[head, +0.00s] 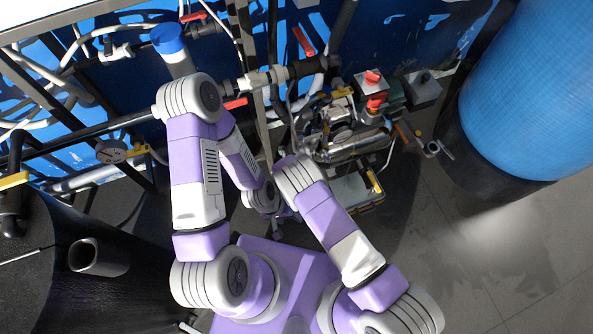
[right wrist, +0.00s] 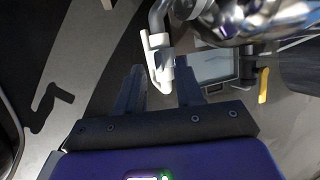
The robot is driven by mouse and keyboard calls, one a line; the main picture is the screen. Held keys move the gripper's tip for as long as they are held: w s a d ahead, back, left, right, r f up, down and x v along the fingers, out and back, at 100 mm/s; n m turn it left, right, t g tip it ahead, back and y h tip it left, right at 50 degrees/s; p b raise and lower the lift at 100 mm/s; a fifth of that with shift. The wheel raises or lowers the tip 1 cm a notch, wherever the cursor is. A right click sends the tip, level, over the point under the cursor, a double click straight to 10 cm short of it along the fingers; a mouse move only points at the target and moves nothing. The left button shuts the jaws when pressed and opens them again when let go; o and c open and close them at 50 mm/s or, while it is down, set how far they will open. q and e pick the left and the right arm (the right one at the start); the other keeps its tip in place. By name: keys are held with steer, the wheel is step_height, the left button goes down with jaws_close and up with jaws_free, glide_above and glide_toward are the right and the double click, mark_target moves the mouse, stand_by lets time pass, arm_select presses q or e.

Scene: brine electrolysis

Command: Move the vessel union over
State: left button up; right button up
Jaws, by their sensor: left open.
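I cannot tell for sure which part is the vessel union. In the right wrist view a white fitting with a lever-like bar (right wrist: 158,62) sits at the end of a bent grey pipe (right wrist: 158,18). My right gripper (right wrist: 160,82) is open, with one dark finger on each side of the fitting's lower end. Whether they touch is unclear. In the head view my left gripper (head: 279,212) is small and partly hidden beside my arms, open, low near my base. My right gripper is hidden in the head view by my arm and the machinery.
A cluster of pumps, pipes and valves (head: 345,135) stands ahead. A pale pipe with a fitting (head: 262,78) runs above it. A large blue tank (head: 530,90) is at right, a black drum (head: 40,270) at left. Grey floor (head: 500,250) at lower right is free.

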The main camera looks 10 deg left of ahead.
steer(key=b+x, duration=0.2)
steer(key=x, duration=0.2)
steer(key=shift+w+f, duration=0.15)
steer(key=shift+f, duration=0.2)
jaws_close()
